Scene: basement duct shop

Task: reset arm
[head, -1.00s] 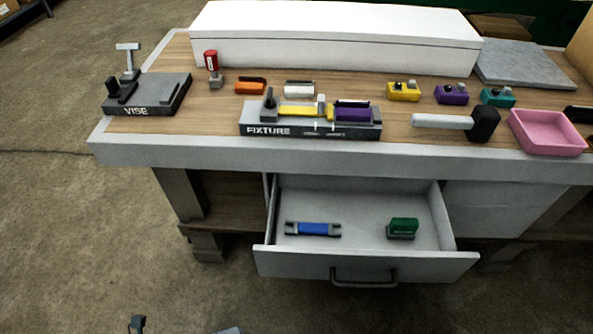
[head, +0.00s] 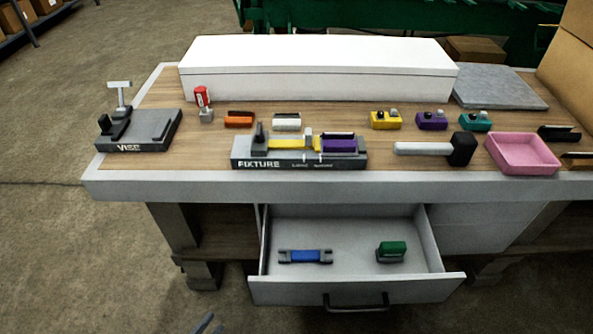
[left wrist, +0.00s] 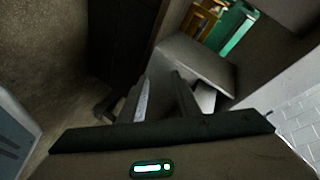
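My left gripper (left wrist: 162,92) shows in the left wrist view, with its two fingers apart and nothing between them. In the head view only a small part of it (head: 205,323) shows at the bottom edge, in front of the open drawer (head: 357,291) and well below the tabletop. It is apart from the bench. My right gripper is in neither view.
The workbench (head: 300,187) holds a vise (head: 140,130), a fixture (head: 300,163), a mallet (head: 435,149), a pink tray (head: 523,170) and a long white box (head: 318,84). The drawer holds a blue part (head: 305,256) and a green part (head: 391,250). Open floor lies left.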

